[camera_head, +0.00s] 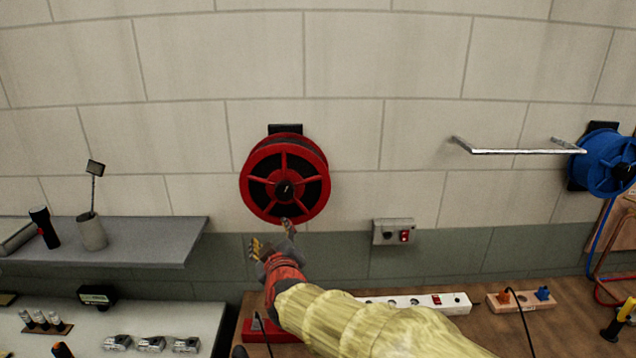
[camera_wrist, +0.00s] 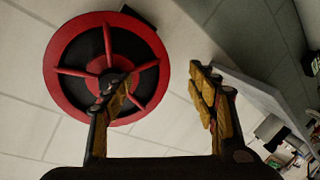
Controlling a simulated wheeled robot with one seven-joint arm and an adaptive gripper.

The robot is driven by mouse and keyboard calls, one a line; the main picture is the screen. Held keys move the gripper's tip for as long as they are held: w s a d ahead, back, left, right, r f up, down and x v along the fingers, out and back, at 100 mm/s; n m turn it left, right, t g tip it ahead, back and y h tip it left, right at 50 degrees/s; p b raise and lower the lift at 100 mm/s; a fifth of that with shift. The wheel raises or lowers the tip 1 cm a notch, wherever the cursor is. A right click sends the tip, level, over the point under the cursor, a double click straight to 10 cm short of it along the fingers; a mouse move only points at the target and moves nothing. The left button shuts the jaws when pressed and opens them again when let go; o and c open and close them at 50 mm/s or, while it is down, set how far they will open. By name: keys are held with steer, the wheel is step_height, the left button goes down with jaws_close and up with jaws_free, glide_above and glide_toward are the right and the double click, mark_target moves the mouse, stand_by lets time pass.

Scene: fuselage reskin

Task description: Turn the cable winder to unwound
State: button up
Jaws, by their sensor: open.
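The red cable winder (camera_head: 262,170) is a spoked reel with a dark hub, mounted on the block wall in the middle of the head view. It also shows at the upper left of the wrist view (camera_wrist: 58,72). My gripper (camera_head: 272,233) is just below the reel's lower rim in the head view. In the wrist view my gripper (camera_wrist: 168,85) is open with nothing between its fingers. Its left finger overlaps the reel's lower right part in the picture; I cannot tell whether it touches. The finger hides part of the hub and spokes.
A blue reel (camera_head: 600,163) and a metal wall bar (camera_head: 515,151) are at the right. A switch box (camera_head: 393,232) is on the wall right of my gripper. A grey shelf (camera_head: 150,240) with a cup is at the left. Power strips (camera_head: 415,301) lie on the wooden bench.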

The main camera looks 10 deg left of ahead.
mark_target(285, 194)
steer(key=w+d+r+n+t+h, duration=0.1)
steer(key=w+d+r+t, duration=0.15)
steer(key=r, duration=0.35)
steer(key=shift+n+t, duration=0.25)
steer(key=shift+n, duration=0.15)
steer(key=shift+d+b+x, duration=0.2)
steer(key=shift+x, duration=1.7)
steer(key=shift+d+b+x, duration=0.15)
steer(key=shift+b+x, duration=0.05)
steer(key=shift+x, duration=1.7)
steer(key=shift+w+r, duration=0.1)
steer(key=shift+c, duration=0.8)
steer(key=c, duration=1)
